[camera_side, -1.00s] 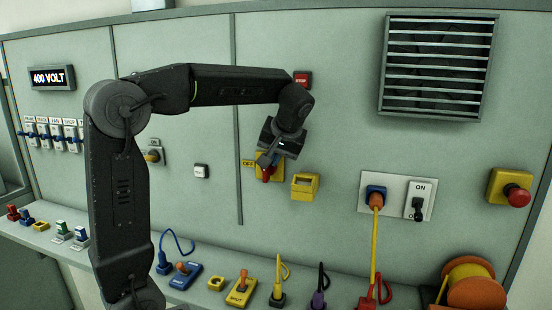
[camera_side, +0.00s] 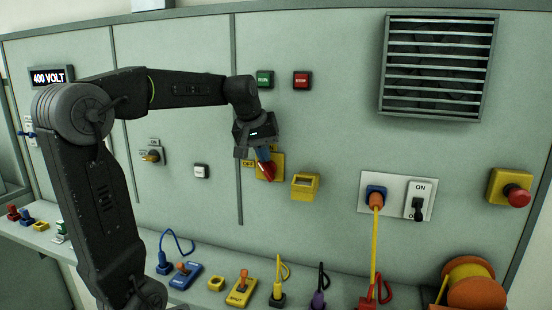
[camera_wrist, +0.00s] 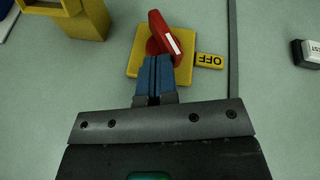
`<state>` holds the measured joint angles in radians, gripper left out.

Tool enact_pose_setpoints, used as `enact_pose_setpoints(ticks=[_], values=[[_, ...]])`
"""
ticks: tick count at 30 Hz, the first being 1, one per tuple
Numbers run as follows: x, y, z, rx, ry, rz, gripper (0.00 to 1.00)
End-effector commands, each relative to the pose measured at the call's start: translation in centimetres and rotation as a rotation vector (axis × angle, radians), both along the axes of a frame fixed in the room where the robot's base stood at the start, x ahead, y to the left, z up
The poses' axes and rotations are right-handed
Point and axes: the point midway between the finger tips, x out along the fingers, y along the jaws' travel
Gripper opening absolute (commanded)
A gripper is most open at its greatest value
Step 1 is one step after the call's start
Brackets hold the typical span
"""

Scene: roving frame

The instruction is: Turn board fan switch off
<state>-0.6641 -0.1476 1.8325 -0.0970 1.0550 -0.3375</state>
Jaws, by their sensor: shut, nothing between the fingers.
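A red rotary handle (camera_side: 268,173) sits on a yellow square plate (camera_side: 278,163) on the panel, with a yellow OFF label (camera_side: 248,163) to its left. In the wrist view the red handle (camera_wrist: 160,32) lies slanted, its white-marked end pointing roughly toward the OFF label (camera_wrist: 210,61). My gripper (camera_side: 263,155) is at the handle, its blue fingers (camera_wrist: 155,62) shut together with nothing between them. The fingertips are against or very close to the handle's edge; contact is unclear. A grille (camera_side: 436,67) covers a dark opening at the upper right.
A green button (camera_side: 265,79) and red stop button (camera_side: 302,80) are above. A yellow box (camera_side: 305,186) protrudes just right of the handle. A black ON toggle (camera_side: 417,206) and a plugged yellow cable (camera_side: 375,245) are farther right. Plugs and cables line the shelf below.

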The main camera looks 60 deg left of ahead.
Motion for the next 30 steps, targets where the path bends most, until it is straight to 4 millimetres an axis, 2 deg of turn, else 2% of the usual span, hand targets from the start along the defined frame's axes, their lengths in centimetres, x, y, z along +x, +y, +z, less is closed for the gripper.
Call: enact_pose_setpoints(ticks=[8,30], values=[[-1.1,1.0,-0.4,-0.189,-0.185,0.007,0.0],[-2.5,2.5,-1.9,-0.185,-0.183,-0.001,0.0]])
